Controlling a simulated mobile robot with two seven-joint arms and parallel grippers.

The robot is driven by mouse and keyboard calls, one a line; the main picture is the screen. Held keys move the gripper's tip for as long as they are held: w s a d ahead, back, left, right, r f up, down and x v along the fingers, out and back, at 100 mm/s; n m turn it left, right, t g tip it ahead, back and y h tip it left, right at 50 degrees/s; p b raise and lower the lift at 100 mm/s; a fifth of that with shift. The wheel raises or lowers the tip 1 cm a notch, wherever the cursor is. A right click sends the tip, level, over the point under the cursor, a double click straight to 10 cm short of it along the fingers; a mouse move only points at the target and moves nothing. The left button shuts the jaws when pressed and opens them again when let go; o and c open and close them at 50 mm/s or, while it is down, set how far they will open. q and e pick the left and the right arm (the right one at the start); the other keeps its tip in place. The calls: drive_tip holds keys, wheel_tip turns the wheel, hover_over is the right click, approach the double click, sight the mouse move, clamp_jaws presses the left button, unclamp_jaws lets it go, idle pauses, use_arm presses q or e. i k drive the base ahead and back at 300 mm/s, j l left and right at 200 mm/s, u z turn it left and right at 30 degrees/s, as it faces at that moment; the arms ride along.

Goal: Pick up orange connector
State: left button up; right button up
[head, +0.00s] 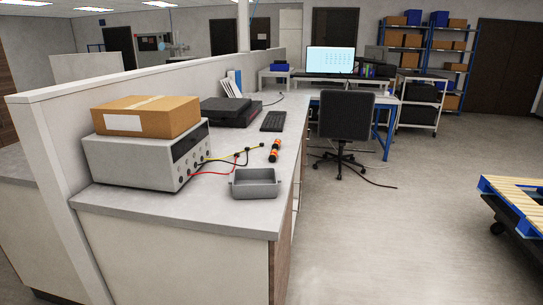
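An orange and black cylindrical piece (275,151), the only orange item that could be the connector, lies on the grey counter (215,208). It sits behind a small grey tray (255,191) and to the right of the cable ends, apart from the tray. It appears to lie lengthwise, pointing away from me. Neither of my grippers shows in the head view.
A white instrument (135,160) with red, black and yellow leads carries a cardboard box (147,116). A dark case (231,112) and keyboard (273,121) lie farther back. An office chair (346,118) and a pallet (518,204) stand right; open floor lies between.

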sight(273, 158)
drive_tip(key=z, duration=0.5)
drive_tip(key=l+z, duration=0.1)
drive_tip(key=z, duration=0.4)
drive_tip(key=i+z, duration=0.1)
drive_tip(key=z, duration=0.9)
drive_tip(key=i+u, duration=0.1)
drive_tip(key=i, duration=0.55)
drive_tip(key=i+l+u, duration=0.1)
drive_tip(key=i, duration=0.55)
drive_tip(key=i+u, duration=0.45)
drive_tip(key=i+l+u, duration=0.1)
drive_tip(key=i+u, duration=0.35)
drive_tip(key=i, duration=0.15)
drive_tip(key=i+u, duration=0.4)
drive_tip(key=i, duration=3.55)
